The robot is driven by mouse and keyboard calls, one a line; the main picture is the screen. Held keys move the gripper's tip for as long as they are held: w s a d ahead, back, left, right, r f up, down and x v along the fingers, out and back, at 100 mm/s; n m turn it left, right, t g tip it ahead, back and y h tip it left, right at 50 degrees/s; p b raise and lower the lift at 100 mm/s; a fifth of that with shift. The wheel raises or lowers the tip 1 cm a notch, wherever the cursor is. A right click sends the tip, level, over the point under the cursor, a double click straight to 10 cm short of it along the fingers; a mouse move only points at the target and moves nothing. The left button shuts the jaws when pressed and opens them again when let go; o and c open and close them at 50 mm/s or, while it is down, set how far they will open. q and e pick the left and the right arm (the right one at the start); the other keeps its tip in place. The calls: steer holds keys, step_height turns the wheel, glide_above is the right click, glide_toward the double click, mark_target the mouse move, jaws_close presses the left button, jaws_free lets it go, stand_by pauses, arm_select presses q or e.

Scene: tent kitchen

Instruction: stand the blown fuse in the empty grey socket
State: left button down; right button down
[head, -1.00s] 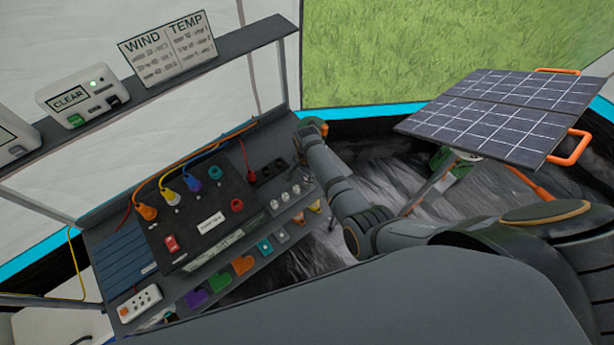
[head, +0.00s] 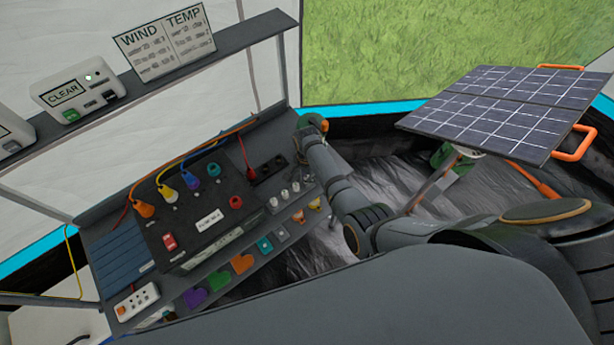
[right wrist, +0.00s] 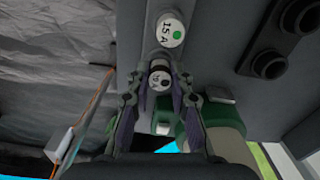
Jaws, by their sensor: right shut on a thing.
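My right gripper (right wrist: 159,96) is shut on a fuse (right wrist: 161,77) with a dark dot and a 15 A label on its pale end, which I take as the blown fuse. In the head view my right gripper (head: 300,158) hangs over the right end of the bench, and the held fuse cannot be made out there. Another 15 A fuse (right wrist: 171,30) with a green dot stands just beyond it. Several pale fuse tops (head: 283,195) show in a row in the head view. A grey square piece (head: 282,235) lies on the front ledge; whether it is the grey socket, I cannot tell.
A black panel (head: 190,247) with coloured plugs stands left of my gripper. A black double outlet (head: 270,169) is close beside it. Coloured shapes, including an orange one (head: 242,263), line the front ledge. A solar panel (head: 500,110) stands at the right.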

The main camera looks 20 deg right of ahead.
steer(key=c, duration=1.1)
jaws_free()
steer(key=shift+r, duration=0.15)
step_height(320, 180, up, 12)
steer(key=shift+f, duration=0.15)
